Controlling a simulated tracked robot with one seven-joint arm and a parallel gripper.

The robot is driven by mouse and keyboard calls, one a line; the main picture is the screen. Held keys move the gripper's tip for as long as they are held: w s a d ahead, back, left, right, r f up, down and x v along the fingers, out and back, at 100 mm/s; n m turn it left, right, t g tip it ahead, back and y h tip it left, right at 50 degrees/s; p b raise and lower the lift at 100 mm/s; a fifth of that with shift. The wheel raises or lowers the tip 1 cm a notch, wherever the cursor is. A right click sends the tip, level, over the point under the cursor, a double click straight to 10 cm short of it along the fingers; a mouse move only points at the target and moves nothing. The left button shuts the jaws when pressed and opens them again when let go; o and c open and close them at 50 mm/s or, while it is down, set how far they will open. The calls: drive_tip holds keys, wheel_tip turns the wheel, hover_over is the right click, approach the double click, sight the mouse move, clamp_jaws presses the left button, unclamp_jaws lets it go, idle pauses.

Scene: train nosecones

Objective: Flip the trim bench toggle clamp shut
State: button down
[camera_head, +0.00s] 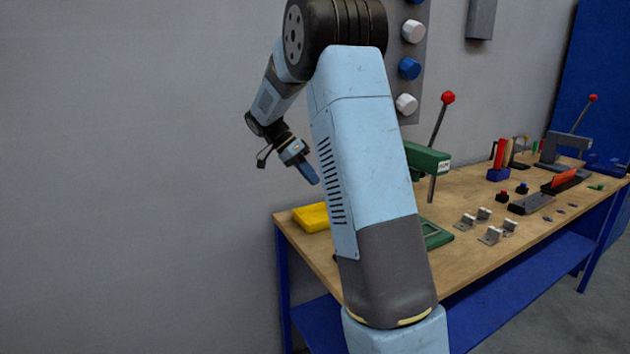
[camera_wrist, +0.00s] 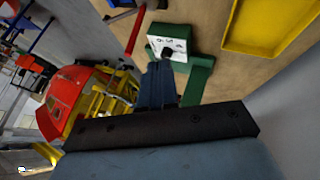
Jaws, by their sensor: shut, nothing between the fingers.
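My gripper (camera_head: 309,175) hangs in the air above the bench's left end, near the wall, pointing down and right. Its shut fingers (camera_wrist: 163,75) also show in the wrist view, with nothing between them. On the wooden bench (camera_head: 350,275), an upright red piece on a blue base (camera_head: 498,160) stands toward the far end, well away from my gripper. A dark upright piece stands beside it. I cannot tell for sure which of these is the toggle clamp, or its handle's position. The wrist view shows no clearly recognisable clamp.
A green press (camera_head: 428,160) with a red-knobbed lever stands on the bench, partly behind my arm. A yellow tray (camera_head: 311,217) lies at the left end. Small grey brackets (camera_head: 490,235) lie near the middle. A red nosecone (camera_wrist: 72,92) on a yellow stand shows in the wrist view.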

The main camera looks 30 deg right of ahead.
drive_tip(key=s+d+f, duration=0.4)
drive_tip(key=s+f, duration=0.1)
drive_tip(key=s, duration=0.1)
drive_tip(key=shift+s+d+f, duration=0.2)
drive_tip(key=shift+s+d, duration=0.2)
